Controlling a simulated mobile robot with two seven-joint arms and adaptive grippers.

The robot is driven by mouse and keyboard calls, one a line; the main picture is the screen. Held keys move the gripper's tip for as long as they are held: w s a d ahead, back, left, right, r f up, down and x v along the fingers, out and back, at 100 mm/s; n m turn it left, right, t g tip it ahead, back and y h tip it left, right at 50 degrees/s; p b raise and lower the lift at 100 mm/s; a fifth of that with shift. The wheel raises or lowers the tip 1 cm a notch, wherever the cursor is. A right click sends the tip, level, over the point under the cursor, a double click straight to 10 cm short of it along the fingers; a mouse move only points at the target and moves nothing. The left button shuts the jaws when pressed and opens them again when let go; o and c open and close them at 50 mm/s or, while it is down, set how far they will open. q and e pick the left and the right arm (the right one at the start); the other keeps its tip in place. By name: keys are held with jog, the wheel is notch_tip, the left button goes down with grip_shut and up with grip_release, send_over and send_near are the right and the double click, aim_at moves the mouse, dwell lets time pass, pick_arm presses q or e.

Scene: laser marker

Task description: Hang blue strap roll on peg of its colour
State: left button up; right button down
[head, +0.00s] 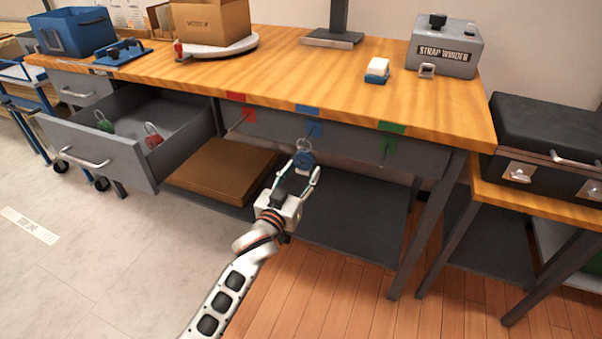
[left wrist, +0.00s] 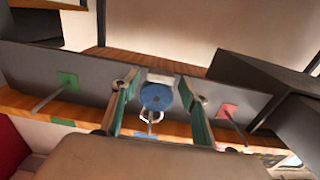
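The blue strap roll (head: 303,159) is at the front of the bench, below the blue patch (head: 308,129), with its pale ring (head: 304,145) uppermost. The ring is at the blue peg and appears to hang on it; the contact is too small to be sure. My left gripper (head: 300,174) is just below and in front of the roll. In the left wrist view, the fingers stand apart on either side of the roll (left wrist: 156,97), with gaps showing. The red peg (head: 236,124) and green peg (head: 384,158) are empty. My right gripper is not in view.
An open drawer (head: 95,150) at left holds a green roll (head: 103,121) and a red roll (head: 153,136). A cardboard piece (head: 220,168) lies on the lower shelf. A strap winder (head: 445,48) stands on the bench, and a black case (head: 550,130) is at right.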

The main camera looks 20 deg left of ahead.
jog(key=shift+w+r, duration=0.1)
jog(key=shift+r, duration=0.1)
pick_arm(q)
jog(key=s, duration=1.2)
jog(key=shift+a, duration=0.25)
